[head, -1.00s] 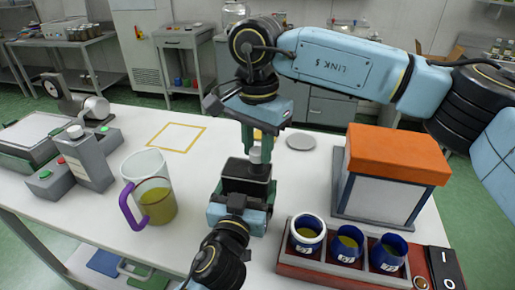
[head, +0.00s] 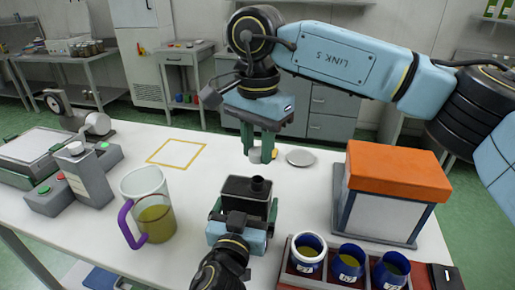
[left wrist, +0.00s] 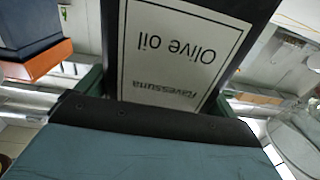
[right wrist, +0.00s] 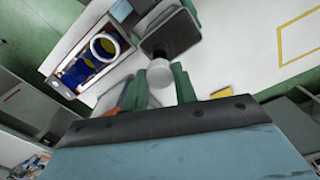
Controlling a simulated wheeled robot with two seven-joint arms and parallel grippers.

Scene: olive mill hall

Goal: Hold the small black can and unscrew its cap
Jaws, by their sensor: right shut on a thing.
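The small black can (head: 240,187) stands upright with its dark neck bare on top. My left gripper (head: 242,212) has its green fingers on both sides of the can. In the left wrist view the can's "Olive oil" label (left wrist: 180,50) appears upside down between those fingers. My right gripper (head: 262,145) is shut on the pale grey cap (head: 255,156), above and behind the can and clear of the neck. The right wrist view shows the cap (right wrist: 160,74) between the fingertips, with the can (right wrist: 170,30) beyond. The can's underside is hidden.
A purple-handled jug (head: 150,205) of oil stands left of the can. A flat grey disc (head: 300,158) lies behind right. An orange-lidded box (head: 395,185) and a rack of blue cups (head: 308,254) stand right. A yellow outlined square (head: 177,152) is empty.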

